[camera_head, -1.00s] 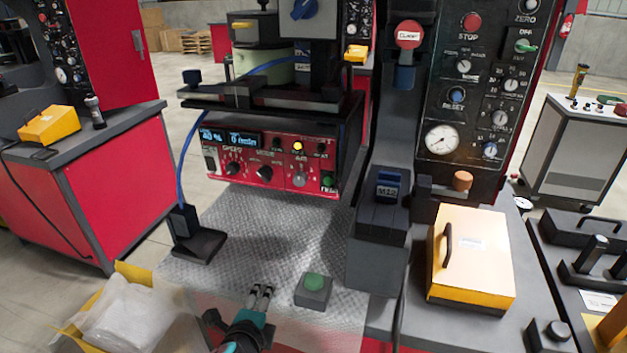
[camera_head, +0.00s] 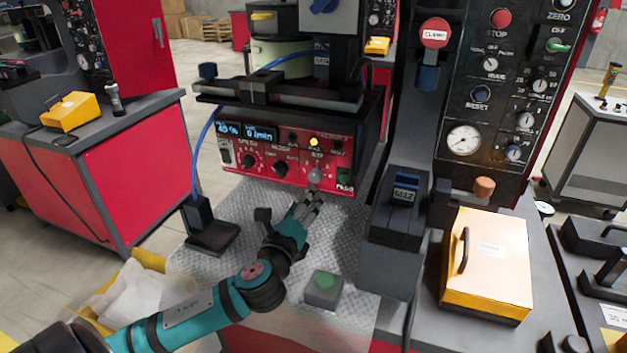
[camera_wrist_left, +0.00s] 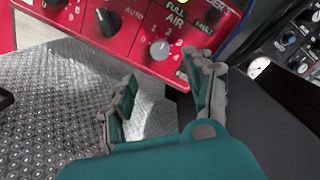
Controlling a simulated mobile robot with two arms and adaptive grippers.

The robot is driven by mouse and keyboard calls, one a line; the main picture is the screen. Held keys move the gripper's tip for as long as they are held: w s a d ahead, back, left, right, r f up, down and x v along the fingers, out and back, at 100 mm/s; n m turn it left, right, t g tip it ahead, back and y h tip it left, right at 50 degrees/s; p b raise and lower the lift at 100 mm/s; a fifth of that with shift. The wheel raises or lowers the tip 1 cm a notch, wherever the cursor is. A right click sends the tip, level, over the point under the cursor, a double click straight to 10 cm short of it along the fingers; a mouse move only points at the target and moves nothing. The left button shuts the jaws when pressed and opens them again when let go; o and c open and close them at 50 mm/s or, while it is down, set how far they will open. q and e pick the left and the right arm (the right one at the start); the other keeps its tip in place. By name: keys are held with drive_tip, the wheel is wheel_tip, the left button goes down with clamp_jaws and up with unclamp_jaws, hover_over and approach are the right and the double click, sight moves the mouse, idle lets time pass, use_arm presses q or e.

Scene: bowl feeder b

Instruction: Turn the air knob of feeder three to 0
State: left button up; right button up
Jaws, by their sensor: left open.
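The red control panel of the feeder (camera_head: 232,172) stands at the back of the metal plate. Its grey air knob (camera_head: 315,175) sits low on the panel's right part. In the left wrist view the air knob (camera_wrist_left: 159,50) shows just ahead of the fingers, with AIR and numbers printed around it; its pointer setting is hard to read. My left gripper (camera_head: 311,203) is just below and in front of the knob. In the left wrist view my left gripper (camera_wrist_left: 160,97) is open and empty, its fingers apart from the knob. My right gripper is out of view.
A green button box (camera_head: 323,289) stands on the plate at the front. A dark block labelled M12 (camera_head: 398,212) and a yellow case (camera_head: 487,264) are to the right. A black stand with a blue hose (camera_head: 211,236) is on the left.

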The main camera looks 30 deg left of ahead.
sight(315, 179)
use_arm(q)
drive_tip(key=x, duration=0.8)
drive_tip(key=shift+w+p, duration=0.1)
drive_tip(key=shift+p, duration=0.2)
clamp_jaws()
